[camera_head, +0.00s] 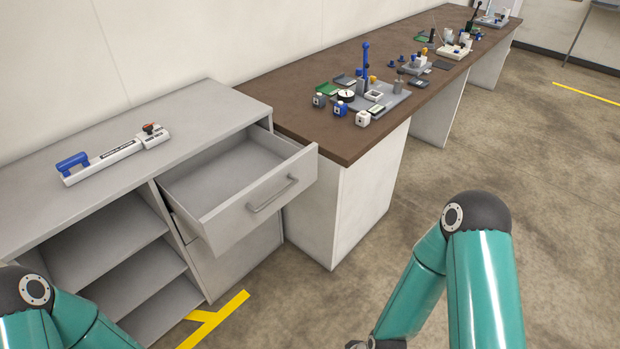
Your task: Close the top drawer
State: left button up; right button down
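The top drawer (226,230) of the grey cabinet (208,108) stands pulled well out, and its inside looks empty. Its bar handle (273,195) is on the front panel, which faces the lower right. Nothing touches the drawer or the handle. My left arm shows only at the lower left corner, and its gripper is outside the picture. My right arm is at the lower right, apart from the drawer. A dark part at its lower end is cut off by the bottom edge, and the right gripper's fingers do not show.
A white tool with a blue handle (72,162) lies on the cabinet top. Open shelves (107,240) are left of the drawer. A brown-topped bench (350,140) with several small items stands close to the drawer's right. The floor (400,215) in front is clear.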

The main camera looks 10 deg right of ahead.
aim_at(223, 192)
jog(key=z, duration=0.05)
jog(key=i, duration=1)
jog(key=u, duration=0.05)
